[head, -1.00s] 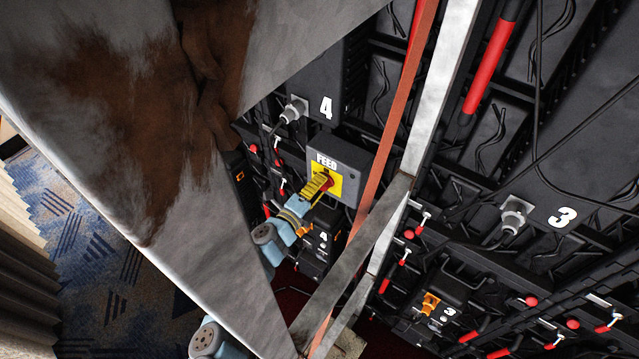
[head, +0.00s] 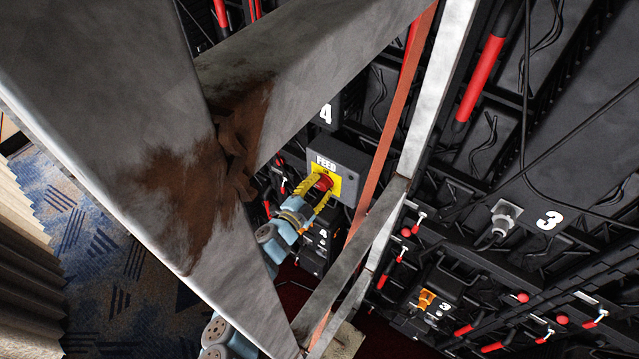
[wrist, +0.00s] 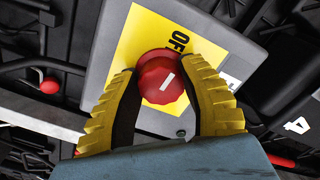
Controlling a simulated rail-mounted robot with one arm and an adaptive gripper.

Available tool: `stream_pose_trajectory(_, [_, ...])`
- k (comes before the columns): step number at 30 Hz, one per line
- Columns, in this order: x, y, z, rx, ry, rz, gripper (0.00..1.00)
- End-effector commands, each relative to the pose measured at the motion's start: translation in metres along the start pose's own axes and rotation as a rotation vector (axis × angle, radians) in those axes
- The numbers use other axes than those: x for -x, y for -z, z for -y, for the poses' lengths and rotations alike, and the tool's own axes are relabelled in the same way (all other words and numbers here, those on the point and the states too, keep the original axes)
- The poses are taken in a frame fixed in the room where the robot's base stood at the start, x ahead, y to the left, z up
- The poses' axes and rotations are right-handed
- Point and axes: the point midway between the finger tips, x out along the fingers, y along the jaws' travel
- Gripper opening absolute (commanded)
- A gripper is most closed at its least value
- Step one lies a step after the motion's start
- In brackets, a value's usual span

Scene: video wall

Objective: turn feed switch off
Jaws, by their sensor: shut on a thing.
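The feed switch box (head: 350,160) is grey with a yellow plate and the word FEED, below the number 4 in the head view. Its red knob (wrist: 158,76) has a short white mark slanting up to the right in the wrist view. The letters "OF" (wrist: 179,41) show on the yellow plate above the knob; the rest of the word is cut off from sight. My gripper (wrist: 162,70) has one yellow ribbed finger on each side of the knob and is shut on it. In the head view my gripper (head: 318,190) reaches the knob from the lower left.
A large grey rusted beam (head: 100,130) crosses the left of the head view. Thin metal struts (head: 352,262) and an orange strip (head: 385,130) pass right of the box. Black panels with cables and red handles (head: 482,78) fill the right.

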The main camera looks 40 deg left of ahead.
Motion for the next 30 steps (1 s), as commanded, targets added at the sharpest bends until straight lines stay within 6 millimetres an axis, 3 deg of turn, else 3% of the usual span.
stream_pose_trajectory(22, [0.0005, -0.0020, -0.0024, 0.091, -0.002, 0.004, 0.06])
stream_pose_trajectory(23, [0.0005, -0.0020, -0.0024, 0.091, -0.002, 0.004, 0.45])
stream_pose_trajectory(25, [0.0004, -0.0018, -0.0022, 0.091, -0.002, 0.004, 0.65])
stream_pose_trajectory(26, [0.0004, -0.0016, -0.0021, 0.090, -0.002, 0.003, 0.71])
stream_pose_trajectory(30, [0.0003, -0.0011, -0.0015, 0.090, -0.001, 0.002, 0.71])
